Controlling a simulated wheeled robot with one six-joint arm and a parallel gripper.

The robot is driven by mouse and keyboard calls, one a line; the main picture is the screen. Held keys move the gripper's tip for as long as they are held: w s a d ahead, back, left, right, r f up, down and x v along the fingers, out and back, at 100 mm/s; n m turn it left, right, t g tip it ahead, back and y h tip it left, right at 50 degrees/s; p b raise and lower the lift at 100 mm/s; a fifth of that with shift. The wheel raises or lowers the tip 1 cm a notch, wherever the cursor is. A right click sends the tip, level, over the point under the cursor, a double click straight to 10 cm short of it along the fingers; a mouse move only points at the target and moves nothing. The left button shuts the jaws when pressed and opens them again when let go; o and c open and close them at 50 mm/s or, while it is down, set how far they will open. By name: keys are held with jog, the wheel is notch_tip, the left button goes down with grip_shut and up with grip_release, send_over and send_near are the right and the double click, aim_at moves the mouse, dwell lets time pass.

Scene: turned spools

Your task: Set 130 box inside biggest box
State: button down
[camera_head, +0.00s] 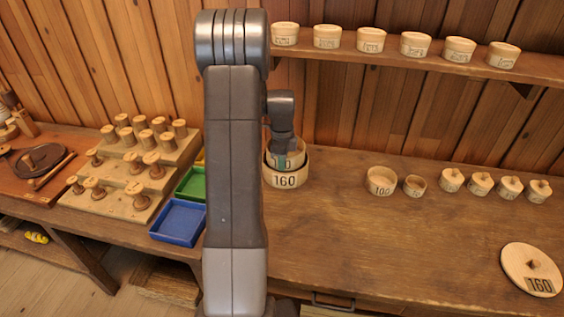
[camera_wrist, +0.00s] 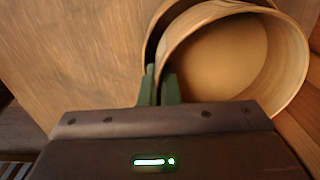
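The biggest open box, marked 160 (camera_head: 285,181), stands on the bench right of my arm. A smaller round box, its label ending in 0 (camera_head: 291,161), shows above its rim; the rest of its label is hidden by my gripper. I take it as the 130 box. In the wrist view, the 130 box (camera_wrist: 220,60) is open and empty, with the 160 box's rim (camera_wrist: 150,45) around it. My gripper (camera_wrist: 160,88) has its green fingers on either side of the 130 box's wall. I cannot tell whether its base touches the 160 box's floor.
A 100 box (camera_head: 380,182) and a smaller open box (camera_head: 414,186) stand to the right, with several small lidded boxes beyond. The 160 lid (camera_head: 532,270) lies at the far right. A blue tray (camera_head: 179,222) and green tray (camera_head: 192,184) are left. A shelf (camera_head: 420,59) runs above.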

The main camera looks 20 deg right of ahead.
jog(key=c, duration=1.2)
grip_release()
jog(key=shift+r, duration=0.15)
jog(key=shift+r+p, duration=0.45)
jog(key=shift+r, duration=0.2)
jog(key=shift+r+p, duration=2.25)
jog(key=shift+r, duration=1.25)
jog(key=shift+f, duration=0.1)
